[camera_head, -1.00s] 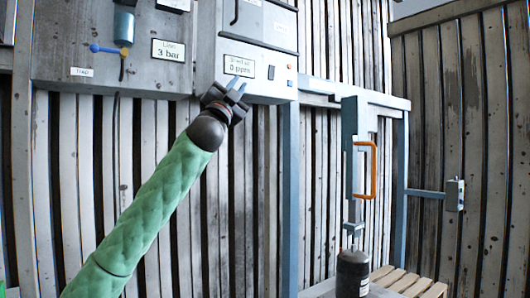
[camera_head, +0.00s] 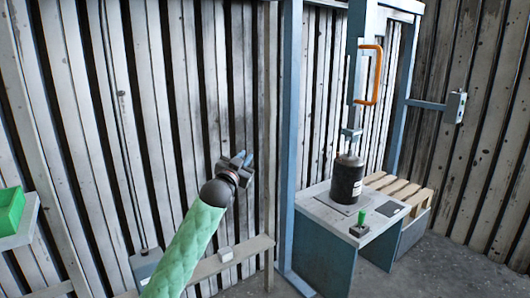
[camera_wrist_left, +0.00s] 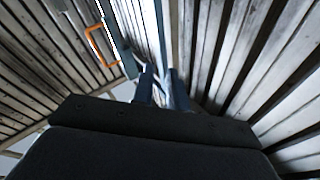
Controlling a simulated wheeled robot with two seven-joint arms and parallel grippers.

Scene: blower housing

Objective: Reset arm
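My left arm, in a green quilted sleeve, comes up from the bottom of the head view. My left gripper (camera_head: 243,161) is raised in front of the plank wall, above and left of the small table, touching nothing. In the left wrist view its two fingers (camera_wrist_left: 164,88) stand apart with a gap between them and nothing held. My right gripper is not in view.
A grey-blue table (camera_head: 318,210) holds a black canister (camera_head: 347,180) and a green-knobbed lever (camera_head: 361,219). Above hangs a column with an orange handle (camera_head: 376,75). A low bench (camera_head: 247,248) runs along the wall. A green box (camera_head: 10,208) sits at left.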

